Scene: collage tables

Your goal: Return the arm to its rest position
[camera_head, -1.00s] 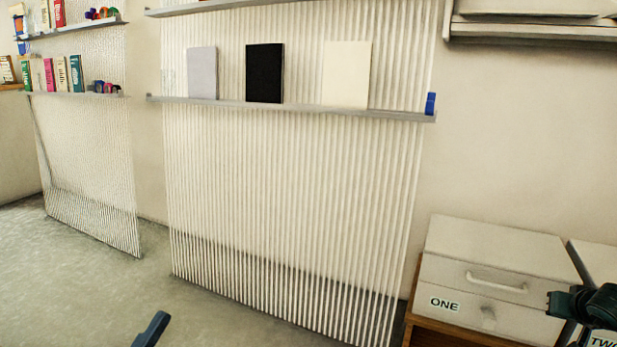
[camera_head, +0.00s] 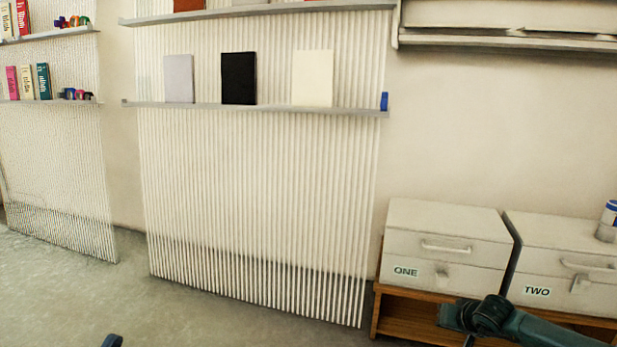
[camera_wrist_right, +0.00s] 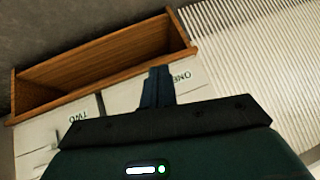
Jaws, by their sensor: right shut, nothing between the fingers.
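My right arm (camera_head: 545,325) comes in from the lower right of the head view, in front of the wooden stand. In the right wrist view my right gripper (camera_wrist_right: 159,72) has its fingers together with nothing between them. The fingers overlap the view of box ONE but I cannot tell the distance. A small dark piece (camera_head: 112,341) at the bottom left of the head view seems to be part of my left arm. Whether its gripper is open does not show.
White box ONE (camera_head: 440,220) and white box TWO (camera_head: 570,248) sit on the wooden stand (camera_head: 400,318). A can (camera_head: 608,222) stands on box TWO. A ribbed panel (camera_head: 260,200) carries shelves with a grey, a black (camera_head: 238,78) and a cream book. The floor at left is clear.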

